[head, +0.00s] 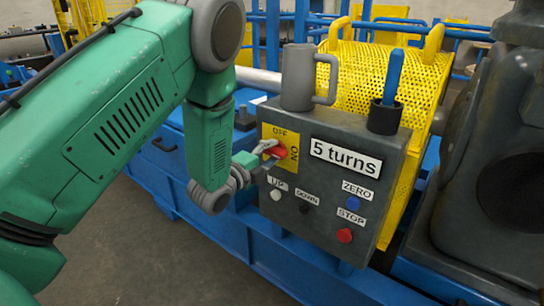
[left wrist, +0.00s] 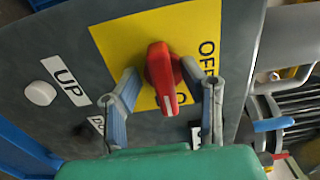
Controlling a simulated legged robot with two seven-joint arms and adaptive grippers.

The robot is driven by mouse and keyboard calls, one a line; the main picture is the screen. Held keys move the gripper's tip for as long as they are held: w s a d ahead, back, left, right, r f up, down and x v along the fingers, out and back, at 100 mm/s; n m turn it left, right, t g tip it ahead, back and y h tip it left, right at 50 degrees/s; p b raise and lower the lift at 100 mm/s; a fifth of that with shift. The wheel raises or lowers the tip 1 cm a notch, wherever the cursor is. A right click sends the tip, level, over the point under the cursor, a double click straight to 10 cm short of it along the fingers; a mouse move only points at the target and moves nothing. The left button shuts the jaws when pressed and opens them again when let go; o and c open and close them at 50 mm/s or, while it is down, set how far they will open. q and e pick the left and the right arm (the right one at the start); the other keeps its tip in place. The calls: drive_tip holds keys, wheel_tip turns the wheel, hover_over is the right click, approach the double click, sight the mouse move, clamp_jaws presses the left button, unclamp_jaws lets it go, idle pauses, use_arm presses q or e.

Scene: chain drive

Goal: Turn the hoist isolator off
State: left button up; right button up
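The hoist isolator is a red rotary handle (head: 277,150) on a yellow plate (head: 268,133) on the grey control box. OFF is printed at the top of the plate and ON at its right side. The handle lies toward ON. My left gripper (head: 266,155) is at the handle. In the left wrist view the red handle (left wrist: 163,78) stands between the two fingers of the left gripper (left wrist: 168,92), which are apart with gaps beside it. The ON label is mostly hidden there behind the handle. My right gripper is not in view.
The box (head: 330,130) also has a white UP button (head: 276,195), a black DOWN button (head: 304,209), a blue ZERO button (head: 353,203) and a red STOP button (head: 344,236). A grey mug (head: 298,80) and a dark cup (head: 384,117) with a blue tool stand on top.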

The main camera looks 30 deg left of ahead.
use_arm(q)
drive_tip(key=shift+w+d+r, duration=0.15)
drive_tip(key=shift+w+d, duration=0.1)
drive_tip(key=shift+d, duration=0.25)
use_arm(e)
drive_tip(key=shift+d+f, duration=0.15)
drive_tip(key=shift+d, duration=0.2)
use_arm(q)
drive_tip(key=shift+a, duration=0.15)
clamp_jaws()
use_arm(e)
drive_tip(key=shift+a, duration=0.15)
